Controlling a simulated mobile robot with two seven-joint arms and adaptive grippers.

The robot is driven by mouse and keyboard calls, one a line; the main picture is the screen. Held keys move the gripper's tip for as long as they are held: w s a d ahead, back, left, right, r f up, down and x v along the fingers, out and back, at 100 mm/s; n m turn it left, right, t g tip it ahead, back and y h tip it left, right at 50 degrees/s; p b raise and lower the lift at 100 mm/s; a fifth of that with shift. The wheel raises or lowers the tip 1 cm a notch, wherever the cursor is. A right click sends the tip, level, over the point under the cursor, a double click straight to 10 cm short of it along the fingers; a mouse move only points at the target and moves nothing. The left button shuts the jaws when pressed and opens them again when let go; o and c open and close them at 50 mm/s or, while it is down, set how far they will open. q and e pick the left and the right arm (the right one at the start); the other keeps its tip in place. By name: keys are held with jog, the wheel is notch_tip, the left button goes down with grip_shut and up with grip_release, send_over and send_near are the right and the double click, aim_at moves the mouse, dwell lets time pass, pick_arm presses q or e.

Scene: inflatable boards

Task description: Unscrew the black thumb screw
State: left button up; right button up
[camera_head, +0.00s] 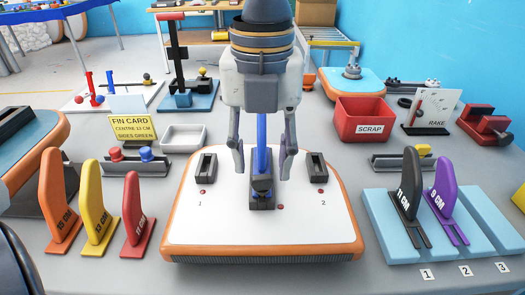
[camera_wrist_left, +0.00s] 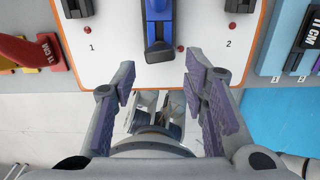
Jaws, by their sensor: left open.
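A blue fin (camera_head: 262,152) stands in the black centre box (camera_head: 262,204) of a white board with an orange rim (camera_head: 215,222). The black thumb screw (camera_head: 262,186) sits at the near end of that box, in front of the fin; it also shows in the left wrist view (camera_wrist_left: 158,50). My left gripper (camera_head: 263,172) comes down from above. Its two fingers are spread, one on each side of the fin and screw, and nothing is held between them. In the left wrist view the open fingers (camera_wrist_left: 160,82) lie nearer the camera than the screw. My right gripper is not seen.
Black side boxes (camera_head: 206,168) (camera_head: 317,168) flank the centre. Orange, yellow and red fins (camera_head: 134,210) stand at left. Black and purple fins (camera_head: 442,200) stand in a light blue rack (camera_head: 383,230) at right. A red scrap bin (camera_head: 362,120) and grey tray (camera_head: 183,138) stand behind.

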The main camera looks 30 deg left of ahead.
pick_arm(q)
jog(key=m, duration=0.4)
jog(key=shift+a, duration=0.1)
jog(key=m, duration=0.4)
jog(key=m, duration=0.4)
jog(key=shift+a, duration=0.15)
jog(key=m, duration=0.4)
